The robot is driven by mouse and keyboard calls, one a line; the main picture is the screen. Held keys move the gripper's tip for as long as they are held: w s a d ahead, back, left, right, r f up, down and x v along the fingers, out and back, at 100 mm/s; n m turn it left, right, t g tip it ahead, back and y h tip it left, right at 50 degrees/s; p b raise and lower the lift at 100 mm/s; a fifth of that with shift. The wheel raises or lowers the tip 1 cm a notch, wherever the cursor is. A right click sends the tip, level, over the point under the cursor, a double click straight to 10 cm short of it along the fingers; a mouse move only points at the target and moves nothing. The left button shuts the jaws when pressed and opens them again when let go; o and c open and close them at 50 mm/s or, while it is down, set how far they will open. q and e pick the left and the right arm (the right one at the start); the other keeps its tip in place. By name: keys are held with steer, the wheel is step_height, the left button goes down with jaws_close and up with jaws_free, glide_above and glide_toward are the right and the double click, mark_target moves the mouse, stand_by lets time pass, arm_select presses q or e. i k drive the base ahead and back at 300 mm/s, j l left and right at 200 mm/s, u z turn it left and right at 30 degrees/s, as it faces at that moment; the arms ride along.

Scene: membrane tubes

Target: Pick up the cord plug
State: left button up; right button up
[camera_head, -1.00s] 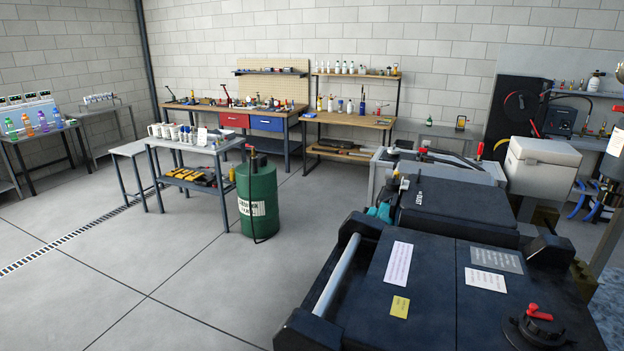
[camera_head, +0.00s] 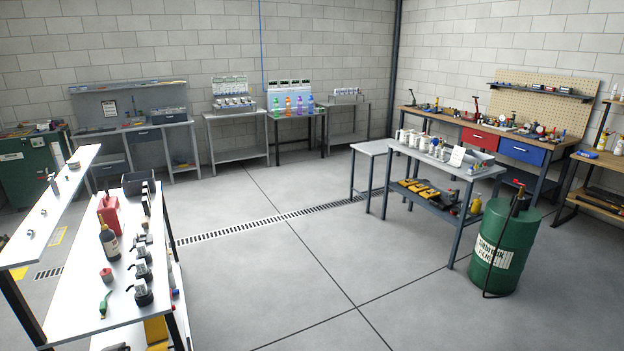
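I cannot make out a cord plug in the head view; if it is among the small items on the tables, it is too small to tell. Neither of my grippers shows in this view.
A white bench (camera_head: 80,285) with bottles stands near at left. A grey table (camera_head: 445,166) with white containers stands right of centre, beside a green drum (camera_head: 503,250). A workbench (camera_head: 470,124) and several tables line the walls. The middle floor (camera_head: 290,260) is clear.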

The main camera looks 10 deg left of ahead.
mark_target(142, 248)
steer(key=i+j+u, duration=0.3)
steer(key=i, duration=0.35)
steer(key=i+j+u, duration=0.3)
steer(key=i, duration=0.35)
steer(key=i+u, duration=0.3)
steer(key=i, duration=0.4)
steer(key=i+u, duration=0.15)
steer(key=i, duration=0.35)
steer(key=i+l+u, duration=0.15)
steer(key=i, duration=0.35)
steer(key=i+l+u, duration=0.15)
steer(key=i, duration=0.3)
